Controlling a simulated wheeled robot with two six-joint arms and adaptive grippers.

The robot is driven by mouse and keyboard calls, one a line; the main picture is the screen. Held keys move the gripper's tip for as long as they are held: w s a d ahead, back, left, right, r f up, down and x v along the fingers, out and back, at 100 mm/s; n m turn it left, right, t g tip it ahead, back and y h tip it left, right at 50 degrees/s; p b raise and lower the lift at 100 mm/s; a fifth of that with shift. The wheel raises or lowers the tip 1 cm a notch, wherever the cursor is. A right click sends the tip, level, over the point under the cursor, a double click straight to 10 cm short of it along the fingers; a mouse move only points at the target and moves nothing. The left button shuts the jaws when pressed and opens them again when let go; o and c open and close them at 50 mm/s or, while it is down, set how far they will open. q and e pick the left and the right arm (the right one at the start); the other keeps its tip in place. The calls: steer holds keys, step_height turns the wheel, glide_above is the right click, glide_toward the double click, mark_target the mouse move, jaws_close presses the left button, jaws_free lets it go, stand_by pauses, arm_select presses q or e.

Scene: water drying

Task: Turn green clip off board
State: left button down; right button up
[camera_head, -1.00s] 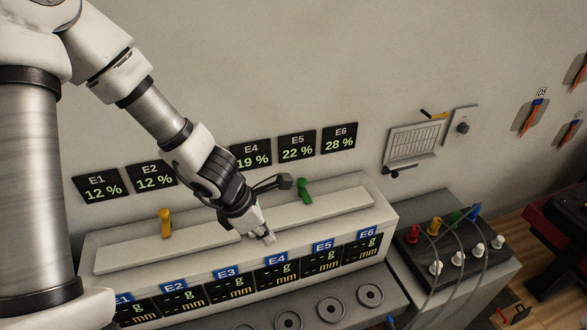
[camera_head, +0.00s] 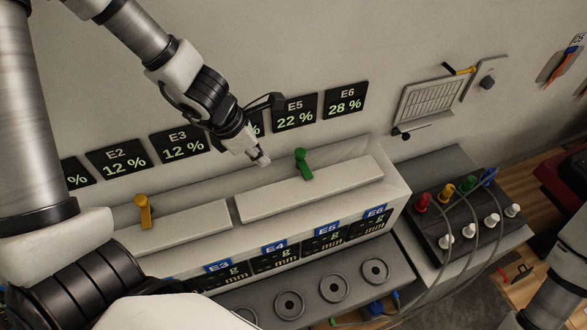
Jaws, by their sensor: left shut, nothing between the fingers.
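The green clip (camera_head: 303,164) sits at the back edge of a long pale board (camera_head: 325,187) on the white bench unit, its rounded head up. My left gripper (camera_head: 262,160) is shut and empty, a little left of the clip, its fingertips pointing down and right. A gap shows between the fingertips and the clip in the picture. A yellow clip (camera_head: 144,211) sits on the second pale board (camera_head: 180,228) to the left. My right gripper is not in view.
Dark percent displays (camera_head: 346,98) hang on the wall close behind my left gripper. A black block (camera_head: 465,218) with coloured plugs and cables stands right of the unit. Round dials (camera_head: 331,288) line the front. The right board's top is clear.

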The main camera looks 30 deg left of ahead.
mark_target(281, 183)
arm_select(q)
steer(key=b+x, duration=1)
steer(key=shift+s+a+f, duration=0.15)
steer(key=w+d, duration=0.2)
steer(key=shift+w+b, duration=0.3)
steer(key=shift+w, duration=0.05)
steer(key=shift+w+d+r, duration=0.3)
steer(key=shift+d, duration=0.2)
steer(key=shift+a, duration=0.1)
steer(key=shift+a, duration=0.1)
